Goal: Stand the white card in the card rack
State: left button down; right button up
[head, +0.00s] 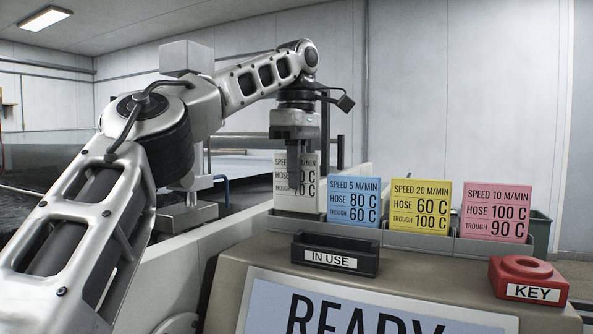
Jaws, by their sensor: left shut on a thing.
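The white card (310,192) is upright above the left end of the grey card rack (397,240). My left gripper (295,178) comes down from above and is shut on it, with the fingers covering part of its print. The card's lower edge is at the leftmost place of the rack; I cannot tell if it rests inside or just above it. A blue card (353,200), a yellow card (419,207) and a pink card (495,212) stand in the rack to its right. My right gripper is not in view.
A black holder marked IN USE (335,256) stands empty in front of the rack on the console. A red KEY block (527,279) is at the right. A READY screen (370,312) is at the front.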

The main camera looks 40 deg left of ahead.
aim_at(297, 212)
pick_arm(q)
jog(key=shift+f+b, duration=0.4)
jog(key=shift+f, duration=0.25)
jog(key=shift+f+b, duration=0.8)
jog(key=shift+f, duration=0.25)
jog(key=c, duration=1.5)
grip_release()
